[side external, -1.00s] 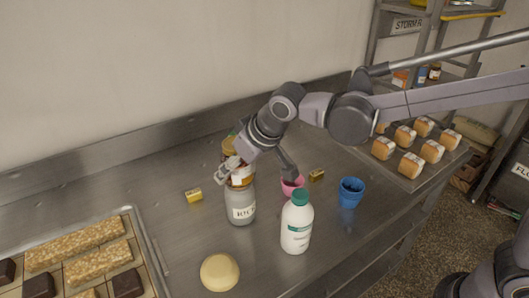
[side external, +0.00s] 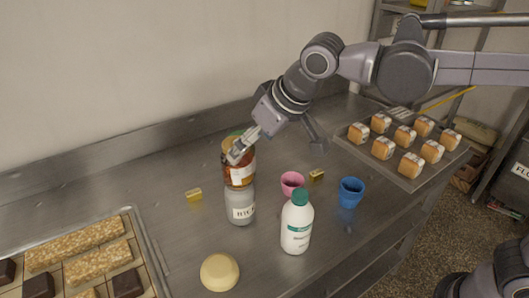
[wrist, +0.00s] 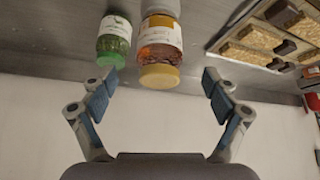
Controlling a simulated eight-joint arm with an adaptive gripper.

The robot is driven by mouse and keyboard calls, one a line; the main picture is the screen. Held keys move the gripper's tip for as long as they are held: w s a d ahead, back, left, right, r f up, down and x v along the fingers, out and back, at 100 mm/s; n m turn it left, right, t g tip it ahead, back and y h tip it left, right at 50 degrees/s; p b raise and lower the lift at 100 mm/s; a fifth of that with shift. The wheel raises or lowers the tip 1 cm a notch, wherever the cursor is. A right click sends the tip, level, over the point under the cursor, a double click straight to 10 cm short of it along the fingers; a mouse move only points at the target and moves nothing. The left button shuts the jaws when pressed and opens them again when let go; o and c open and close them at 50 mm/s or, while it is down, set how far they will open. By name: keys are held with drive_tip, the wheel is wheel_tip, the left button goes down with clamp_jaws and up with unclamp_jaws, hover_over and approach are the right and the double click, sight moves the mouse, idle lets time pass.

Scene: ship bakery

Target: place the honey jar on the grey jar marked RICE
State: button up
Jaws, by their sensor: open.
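The honey jar (side external: 238,172), amber with a pale label and yellow lid, stands upright on top of the grey jar (side external: 240,208) marked RICE in the side view. In the wrist view the honey jar (wrist: 158,48) shows its yellow lid towards me, with part of a pale jar behind it. My gripper (side external: 244,146) is at the height of the honey jar's top. In the wrist view its two fingers (wrist: 160,82) are spread wide, with clear gaps to the jar on both sides.
A green-lidded jar (wrist: 113,42) stands close beside the honey jar. A white bottle (side external: 297,226), pink cup (side external: 291,182), blue cup (side external: 351,192) and yellow round (side external: 220,272) stand nearby. Trays of bars (side external: 146,252) and loaves (side external: 410,183) lie at either side.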

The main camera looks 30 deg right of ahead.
drive_tip(key=s+d+f+m, duration=0.1)
drive_tip(key=s+d+f, duration=0.2)
drive_tip(key=d, duration=0.4)
drive_tip(key=s+d+f+m+h, duration=0.1)
drive_tip(key=s+d+f, duration=0.2)
drive_tip(key=s+d, duration=0.3)
drive_tip(key=s+d+f+m+h, duration=0.1)
drive_tip(key=s+d+f, duration=0.2)
drive_tip(key=d, duration=0.5)
drive_tip(key=shift+s+d+f+t, duration=0.35)
drive_tip(key=shift+s+t, duration=0.05)
drive_tip(key=shift+s, duration=0.3)
